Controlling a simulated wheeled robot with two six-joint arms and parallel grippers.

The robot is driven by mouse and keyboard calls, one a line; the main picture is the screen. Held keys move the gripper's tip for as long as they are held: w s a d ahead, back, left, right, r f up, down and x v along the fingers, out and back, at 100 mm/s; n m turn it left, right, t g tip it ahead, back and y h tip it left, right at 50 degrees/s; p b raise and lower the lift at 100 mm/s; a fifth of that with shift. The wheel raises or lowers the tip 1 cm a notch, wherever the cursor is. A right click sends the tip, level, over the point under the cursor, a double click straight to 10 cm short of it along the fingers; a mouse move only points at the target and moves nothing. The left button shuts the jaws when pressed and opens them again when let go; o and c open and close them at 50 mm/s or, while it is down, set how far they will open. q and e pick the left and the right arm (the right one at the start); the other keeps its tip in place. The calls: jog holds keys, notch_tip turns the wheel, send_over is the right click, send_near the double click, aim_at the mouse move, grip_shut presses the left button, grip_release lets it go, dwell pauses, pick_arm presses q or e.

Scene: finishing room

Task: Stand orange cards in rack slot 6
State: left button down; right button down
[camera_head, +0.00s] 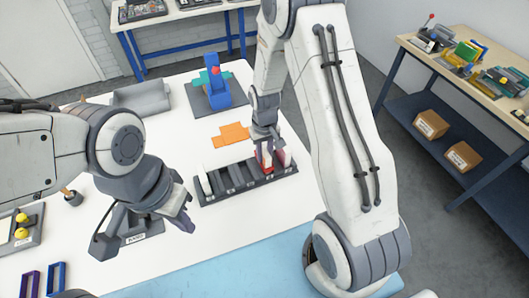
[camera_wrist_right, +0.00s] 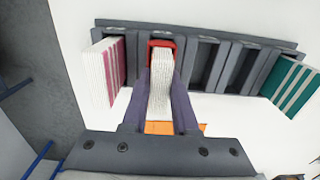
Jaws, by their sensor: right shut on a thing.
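Orange cards (camera_head: 233,134) lie flat on the white table behind the rack; part of them shows in the right wrist view (camera_wrist_right: 158,127). The dark slotted rack (camera_head: 240,190) holds magenta-striped cards (camera_wrist_right: 108,70) in one end slot and teal-striped cards (camera_wrist_right: 292,88) in the other. My right gripper (camera_wrist_right: 160,100) is shut on a white-edged stack of red cards (camera_wrist_right: 160,72), upright at the slot next to the magenta cards. How deep the stack sits is hidden. My left gripper (camera_head: 184,212) hangs in front and left of the rack, its finger gap unclear.
A blue fixture with a red knob (camera_head: 213,85) stands behind the rack, a grey tray (camera_head: 143,97) to its left. A grey labelled stand (camera_head: 130,232) is below my left arm. Several middle rack slots are empty. Table between rack and blue mat (camera_head: 230,272) is clear.

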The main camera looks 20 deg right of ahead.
jog(key=c, duration=0.7)
grip_release()
jog(key=shift+f, duration=0.15)
jog(key=shift+r, duration=0.45)
notch_tip(320, 180, up, 10)
jog(key=b, duration=0.2)
jog(key=shift+r+b, duration=0.2)
jog(key=shift+b, duration=0.1)
jog(key=s+a+r+n, duration=0.4)
jog(key=s+a+r, duration=0.2)
jog(key=s+a, duration=0.5)
jog(key=s+a+n, duration=0.1)
jog(key=s, duration=0.3)
jog(key=s+a+n, duration=0.1)
jog(key=s, duration=0.3)
jog(key=s+a+y, duration=0.1)
jog(key=s, duration=0.3)
jog(key=shift+s+r+n, duration=0.35)
jog(key=shift+n, duration=0.05)
